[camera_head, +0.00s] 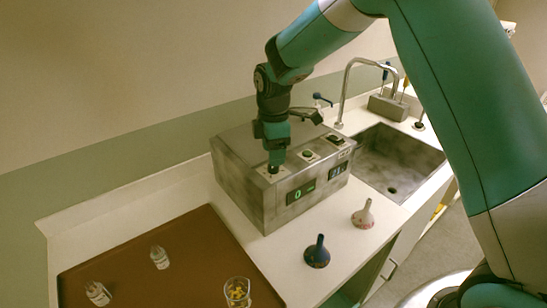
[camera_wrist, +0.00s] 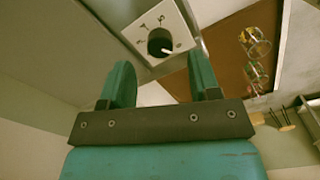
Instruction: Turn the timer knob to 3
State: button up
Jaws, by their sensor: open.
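The grey machine box (camera_head: 235,185) stands on the white counter, with a green display (camera_head: 300,192) that reads 0 and a second display (camera_head: 338,168) to its right. My gripper (camera_head: 275,161) points down over the box's left top, at a white dial plate (camera_head: 266,176). In the wrist view, the dark round knob (camera_wrist: 159,41) sits on a white plate with marks around it, and a pale pointer line runs to its lower right. My gripper (camera_wrist: 159,60) is open, its two green fingers apart with the knob seen between and beyond their tips. I cannot tell whether they touch it. The numbers are too small to read.
More controls (camera_head: 308,155) sit on the box top right of my gripper. A brown tray (camera_head: 200,235) with glass bottles and a beaker (camera_head: 237,291) lies in front. The sink (camera_head: 395,165) is at right.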

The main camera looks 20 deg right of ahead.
aim_at(273, 168)
jog(key=shift+f+p, duration=0.4)
jog(key=shift+f, duration=1.6)
jog(key=c, duration=0.9)
